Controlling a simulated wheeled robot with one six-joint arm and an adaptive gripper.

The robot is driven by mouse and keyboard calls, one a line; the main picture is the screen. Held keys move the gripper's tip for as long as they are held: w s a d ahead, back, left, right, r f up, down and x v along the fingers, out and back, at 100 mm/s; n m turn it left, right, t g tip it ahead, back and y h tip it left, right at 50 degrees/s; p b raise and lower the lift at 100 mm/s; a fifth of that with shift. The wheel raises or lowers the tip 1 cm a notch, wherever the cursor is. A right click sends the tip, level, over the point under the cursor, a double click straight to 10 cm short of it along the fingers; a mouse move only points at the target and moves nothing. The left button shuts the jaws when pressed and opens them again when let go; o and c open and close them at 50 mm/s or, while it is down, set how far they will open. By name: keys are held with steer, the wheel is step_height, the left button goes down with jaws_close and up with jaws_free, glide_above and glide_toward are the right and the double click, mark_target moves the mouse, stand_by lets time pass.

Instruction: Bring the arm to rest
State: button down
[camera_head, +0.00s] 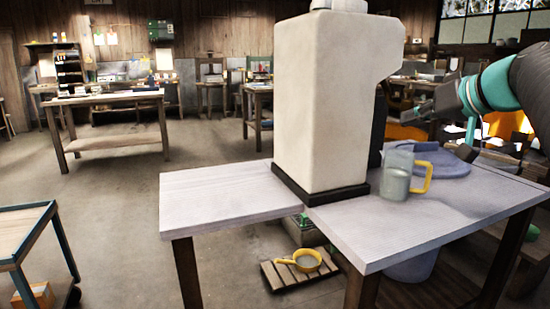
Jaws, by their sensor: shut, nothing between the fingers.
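My arm comes in from the upper right, dark grey with teal joints. My gripper (424,111) is dark, small in view and partly blurred into the background; it is shut and empty. It is above the right part of the table (430,225), just right of the large white block (320,110), and looks clear of the tabletop. The white block stands upright on a black base. A grey see-through jug (396,178) with a yellow handle stands on the table below my gripper. A blue-grey round dish (450,165) lies behind the jug.
The white block hides part of the room behind it. A yellow pan (306,260) sits on a slatted wooden pallet (285,273) under the table. A teal-edged cart (30,230) is at the left. Workbenches (110,98) stand further back, with open floor between.

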steer(key=s+a+f+m+g+h, duration=0.1)
steer(key=s+a+f+g, duration=0.1)
steer(key=s+a+f, duration=0.5)
steer(key=s+a+f+g+h, duration=0.15)
steer(key=s+a+f, duration=0.3)
steer(key=f, duration=0.45)
steer(key=s+a+f+g+h, duration=0.1)
steer(key=s+f+g+h, duration=0.1)
steer(key=s+f, duration=1.1)
step_height(320, 180, down, 3)
steer(key=shift+a+g, duration=0.15)
steer(key=shift+g, duration=0.2)
steer(key=shift+h, duration=0.25)
